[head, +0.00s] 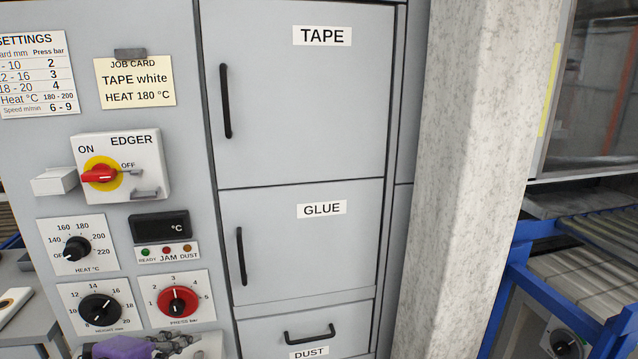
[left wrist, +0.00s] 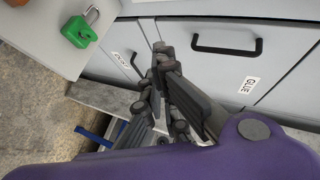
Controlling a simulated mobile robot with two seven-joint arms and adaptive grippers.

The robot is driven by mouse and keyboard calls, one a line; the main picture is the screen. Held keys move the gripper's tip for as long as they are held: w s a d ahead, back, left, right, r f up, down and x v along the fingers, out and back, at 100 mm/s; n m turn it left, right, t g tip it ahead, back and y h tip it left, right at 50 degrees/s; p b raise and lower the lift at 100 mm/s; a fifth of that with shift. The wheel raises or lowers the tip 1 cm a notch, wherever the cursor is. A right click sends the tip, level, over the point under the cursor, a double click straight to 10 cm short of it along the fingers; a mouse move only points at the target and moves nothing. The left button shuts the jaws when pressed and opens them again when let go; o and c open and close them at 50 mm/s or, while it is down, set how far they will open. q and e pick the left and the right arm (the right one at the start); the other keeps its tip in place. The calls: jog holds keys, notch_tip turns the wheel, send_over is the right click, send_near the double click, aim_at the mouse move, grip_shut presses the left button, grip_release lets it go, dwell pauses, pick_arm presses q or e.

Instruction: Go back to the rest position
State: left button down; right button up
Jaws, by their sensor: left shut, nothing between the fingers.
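My left gripper (head: 172,343) shows at the bottom edge of the head view, low in front of the control panel, with part of my purple arm beside it. In the left wrist view the left gripper (left wrist: 160,60) is shut and empty, its dark fingers close together. It is in front of the grey cabinet's lower doors; I cannot tell the gap to them. My right gripper is in neither view.
The control panel carries an EDGER switch (head: 118,168) with a red handle, a heat knob (head: 77,248) and a red pressure knob (head: 177,301). A concrete pillar (head: 480,150) stands right of the cabinet. A green padlock (left wrist: 79,32) lies on a grey surface (left wrist: 45,50).

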pick_arm(q)
jog(key=s+d+f+n+g+y+p, duration=0.1)
jog(key=s+d+f+n, duration=0.2)
jog(key=s+f+n, duration=0.5)
jog(key=s+d+f+n, duration=0.3)
jog(key=s+f, duration=0.4)
jog(key=f, duration=0.4)
jog(key=s+d+f+n+g+y, duration=0.1)
jog(key=s+f+n, duration=0.3)
jog(key=s, duration=0.5)
jog(key=s+d+f+n+g+y, duration=0.1)
jog(key=s+f+n, duration=0.3)
jog(key=s, duration=0.6)
jog(key=shift+d+f+n+g+y+p, duration=0.3)
jog(key=shift+f+y+p, duration=0.2)
jog(key=shift+f, duration=0.4)
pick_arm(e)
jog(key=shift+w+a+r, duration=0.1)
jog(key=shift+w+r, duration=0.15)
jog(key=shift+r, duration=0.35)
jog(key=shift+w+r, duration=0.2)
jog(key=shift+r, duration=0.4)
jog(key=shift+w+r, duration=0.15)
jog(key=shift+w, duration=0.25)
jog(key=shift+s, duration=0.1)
